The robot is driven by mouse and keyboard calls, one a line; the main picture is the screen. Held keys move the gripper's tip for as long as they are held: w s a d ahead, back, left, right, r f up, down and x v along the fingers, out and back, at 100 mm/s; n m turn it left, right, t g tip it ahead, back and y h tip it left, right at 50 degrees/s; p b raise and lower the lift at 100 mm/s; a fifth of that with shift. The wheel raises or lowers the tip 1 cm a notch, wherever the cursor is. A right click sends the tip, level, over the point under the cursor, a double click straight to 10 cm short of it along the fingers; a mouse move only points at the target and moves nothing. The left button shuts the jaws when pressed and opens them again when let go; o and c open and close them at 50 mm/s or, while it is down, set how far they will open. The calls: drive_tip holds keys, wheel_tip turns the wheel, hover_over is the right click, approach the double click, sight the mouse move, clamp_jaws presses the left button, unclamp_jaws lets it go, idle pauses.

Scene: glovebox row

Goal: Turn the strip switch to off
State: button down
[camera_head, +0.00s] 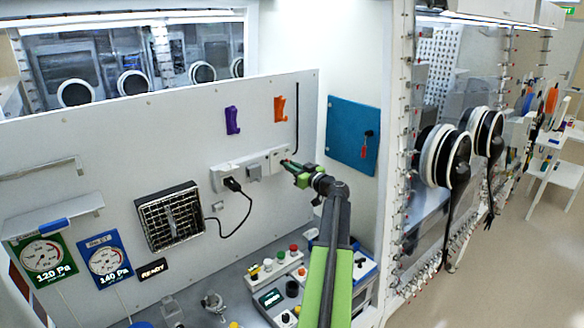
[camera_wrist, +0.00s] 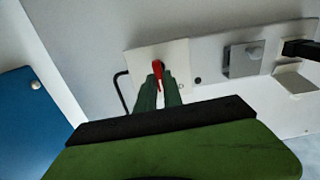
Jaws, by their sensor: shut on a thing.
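The power strip (camera_head: 228,170) is mounted on the white wall panel. At its right end is the strip switch's cream plate (camera_head: 278,153), which also shows in the wrist view (camera_wrist: 170,52). The switch's red lever (camera_wrist: 157,68) stands out from this plate between my green fingers. My gripper (camera_head: 287,163) reaches the strip's right end; in the wrist view, my gripper (camera_wrist: 158,90) is shut on the red lever. The lever's lower part is hidden between the fingers.
A black plug (camera_head: 232,184) with a cord sits in the strip, left of a grey cover (camera_head: 253,172). A thin black rod (camera_head: 297,118) hangs close by. A blue panel (camera_head: 350,137) is to the right. A control box (camera_head: 277,265) stands below.

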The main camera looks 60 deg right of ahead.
idle(0.3)
drive_tip(key=c, duration=1.5)
unclamp_jaws()
drive_tip(key=v, duration=1.7)
drive_tip(key=shift+s+r, duration=0.1)
drive_tip(key=shift+s, duration=0.15)
